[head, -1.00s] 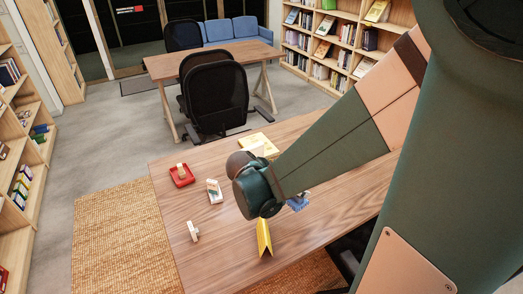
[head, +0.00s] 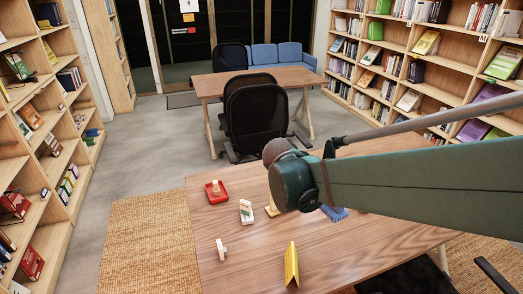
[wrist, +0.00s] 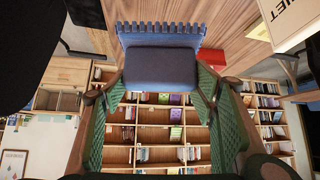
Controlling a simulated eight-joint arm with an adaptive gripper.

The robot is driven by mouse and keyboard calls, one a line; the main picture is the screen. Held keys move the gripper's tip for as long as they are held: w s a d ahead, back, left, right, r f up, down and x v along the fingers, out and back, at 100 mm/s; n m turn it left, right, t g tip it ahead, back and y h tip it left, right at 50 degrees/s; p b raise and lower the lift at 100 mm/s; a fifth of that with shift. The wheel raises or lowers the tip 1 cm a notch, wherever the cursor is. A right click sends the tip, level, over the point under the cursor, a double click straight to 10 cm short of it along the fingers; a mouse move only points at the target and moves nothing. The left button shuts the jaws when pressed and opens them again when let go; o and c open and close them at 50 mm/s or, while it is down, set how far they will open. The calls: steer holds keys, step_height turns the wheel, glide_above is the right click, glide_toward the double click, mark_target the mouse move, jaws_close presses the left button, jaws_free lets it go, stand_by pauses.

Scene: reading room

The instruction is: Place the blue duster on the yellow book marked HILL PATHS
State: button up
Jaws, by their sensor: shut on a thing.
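The blue duster (wrist: 161,65) is held between the two green fingers of my gripper (wrist: 162,88) in the wrist view, its fringed edge towards the wooden table. In the head view part of the duster (head: 337,213) shows below my wrist, over the table; the fingers are hidden there. I cannot tell whether it touches the tabletop. The yellow book marked HILL PATHS cannot be made out in either current view. My arm covers the back part of the table.
A sign with partly visible lettering (wrist: 291,20) is close to my gripper.

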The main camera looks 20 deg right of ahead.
steer(key=shift+w+r, duration=0.15)
steer(key=shift+r, duration=0.15)
steer(key=shift+w+d+r, duration=0.1)
steer(key=shift+w+r, duration=0.05)
steer(key=shift+w, duration=0.4)
steer(key=shift+w+d+r, duration=0.1)
steer(key=shift+w, duration=0.45)
steer(key=w+d+f+n+t+p, duration=0.1)
steer(key=w+d, duration=0.2)
steer(key=w, duration=1.2)
steer(key=w+d+n, duration=0.1)
steer(key=w+d, duration=0.2)
steer(key=w, duration=1.1)
steer(key=w+d+f+t+p, duration=0.1)
steer(key=w+d, duration=0.3)
steer(key=w, duration=1.1)
step_height(320, 180, down, 10)
steer(key=shift+s+a+r+y, duration=0.15)
steer(key=shift+s+a+y, duration=0.05)
steer(key=shift+s+y, duration=0.1)
step_height(320, 180, down, 6)
steer(key=b, duration=0.1)
steer(key=shift+b, duration=0.3)
steer(key=shift+f, duration=0.2)
